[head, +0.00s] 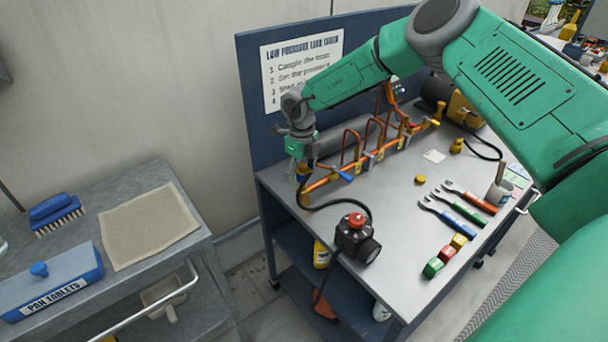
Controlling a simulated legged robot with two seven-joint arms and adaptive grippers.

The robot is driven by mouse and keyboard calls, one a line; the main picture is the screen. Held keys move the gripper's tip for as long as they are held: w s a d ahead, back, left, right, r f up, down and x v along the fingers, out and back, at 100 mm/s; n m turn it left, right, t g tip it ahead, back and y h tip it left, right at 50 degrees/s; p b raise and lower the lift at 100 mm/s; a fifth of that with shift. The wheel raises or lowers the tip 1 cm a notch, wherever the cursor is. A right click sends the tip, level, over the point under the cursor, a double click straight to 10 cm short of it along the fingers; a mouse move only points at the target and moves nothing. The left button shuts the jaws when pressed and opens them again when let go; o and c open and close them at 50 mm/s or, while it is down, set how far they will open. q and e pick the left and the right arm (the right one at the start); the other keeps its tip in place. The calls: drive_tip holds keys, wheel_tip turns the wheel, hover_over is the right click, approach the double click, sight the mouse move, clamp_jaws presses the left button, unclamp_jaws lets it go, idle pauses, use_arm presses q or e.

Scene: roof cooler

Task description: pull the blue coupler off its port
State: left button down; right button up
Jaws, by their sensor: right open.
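My right arm reaches across the grey bench from the right. Its gripper (298,168) points down at the left end of the copper pipe manifold (385,151) and is open. A small blue piece (303,170), which looks like the blue coupler, shows at the fingers, mostly hidden by them. I cannot tell whether the fingers touch it. A black hose (335,204) runs from near there to a black device with a red knob (354,236). My left gripper is out of view.
A blue back panel with an instruction sheet (300,68) stands behind the manifold. Several coloured-handled tools (462,207) and colored blocks (445,255) lie at the bench's right. A cart with a mat (148,224), brush (55,212) and blue box (55,283) stands left. The bench's middle is fairly clear.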

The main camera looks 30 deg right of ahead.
drive_tip(key=shift+a+r, duration=0.1)
drive_tip(key=shift+a, duration=0.2)
drive_tip(key=shift+w+d+f, duration=0.1)
drive_tip(key=shift+d+f, duration=0.05)
drive_tip(key=shift+d, duration=0.4)
drive_tip(key=shift+d+f, duration=0.1)
drive_tip(key=shift+d, duration=0.45)
drive_tip(key=shift+a+r, duration=0.2)
drive_tip(key=shift+a, duration=0.35)
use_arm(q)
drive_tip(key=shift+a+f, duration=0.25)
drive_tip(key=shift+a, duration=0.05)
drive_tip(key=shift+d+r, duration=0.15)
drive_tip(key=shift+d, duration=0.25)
use_arm(e)
drive_tip(key=shift+d+f, duration=0.15)
drive_tip(key=shift+d, duration=0.05)
